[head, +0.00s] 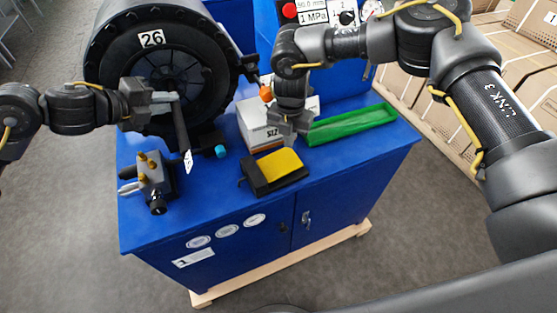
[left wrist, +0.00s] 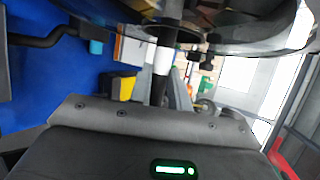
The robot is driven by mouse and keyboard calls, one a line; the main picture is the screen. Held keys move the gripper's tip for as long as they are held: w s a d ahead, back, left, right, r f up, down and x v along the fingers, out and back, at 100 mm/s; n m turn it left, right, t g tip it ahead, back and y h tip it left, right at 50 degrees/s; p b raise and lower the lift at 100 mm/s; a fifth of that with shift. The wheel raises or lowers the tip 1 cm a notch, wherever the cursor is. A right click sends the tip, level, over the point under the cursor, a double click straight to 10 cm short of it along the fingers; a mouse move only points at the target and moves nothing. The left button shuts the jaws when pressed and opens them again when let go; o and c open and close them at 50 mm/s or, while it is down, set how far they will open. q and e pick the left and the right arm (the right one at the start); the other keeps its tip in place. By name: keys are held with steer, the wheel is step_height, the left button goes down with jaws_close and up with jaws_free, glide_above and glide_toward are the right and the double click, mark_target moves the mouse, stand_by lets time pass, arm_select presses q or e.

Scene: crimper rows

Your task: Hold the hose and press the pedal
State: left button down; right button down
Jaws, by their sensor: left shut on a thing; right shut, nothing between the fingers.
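The black hose (head: 181,130) hangs down in front of the big black drum, with a white tag (head: 188,161) near its lower end. My left gripper (head: 168,98) is shut on the hose near its upper part. In the left wrist view the hose (left wrist: 158,88) runs across the middle with a white band on it. The pedal (head: 279,165) has a yellow top and a black base and lies on the blue bench top. My right gripper (head: 288,138) is shut and empty, just behind and above the pedal; I cannot tell whether it touches it.
The black drum (head: 112,55) marked 26 stands at the back left. A crimping block (head: 154,178) with brass knobs sits at the front left of the blue bench (head: 225,200). A white box (head: 256,130) and green tray (head: 350,124) flank my right gripper. Cardboard boxes (head: 525,85) stand right.

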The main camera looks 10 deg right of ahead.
mark_target(288, 159)
steer(key=shift+f, duration=0.1)
steer(key=shift+f, duration=3.4)
steer(key=shift+r, duration=0.1)
stand_by(1.5)
steer(key=shift+r, duration=3.4)
